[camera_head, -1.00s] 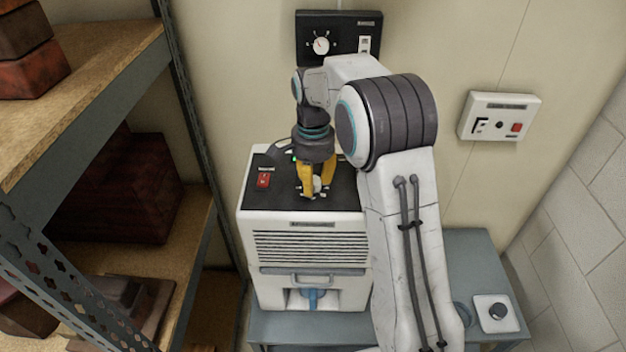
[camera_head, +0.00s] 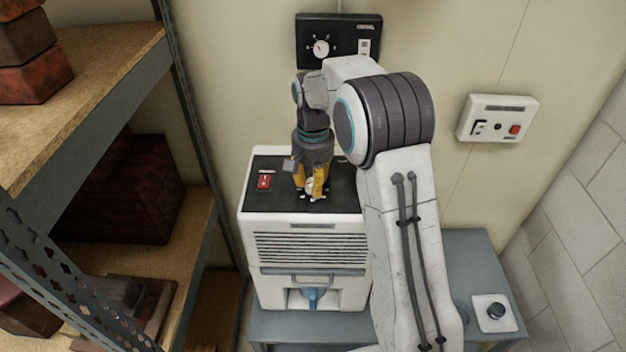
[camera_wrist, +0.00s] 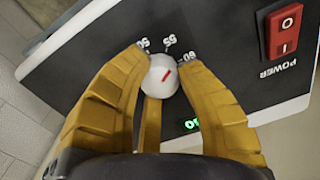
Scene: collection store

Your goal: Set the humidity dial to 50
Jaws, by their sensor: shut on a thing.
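In the head view the fingers hide much of the knob. A green display (camera_wrist: 192,124) is partly covered by a finger.
A red power switch (camera_head: 264,181) sits left of the knob on the panel. A black box with another dial (camera_head: 321,47) and a white switch box (camera_head: 497,118) hang on the wall. A shelf (camera_head: 90,75) with dark red blocks stands close at left.

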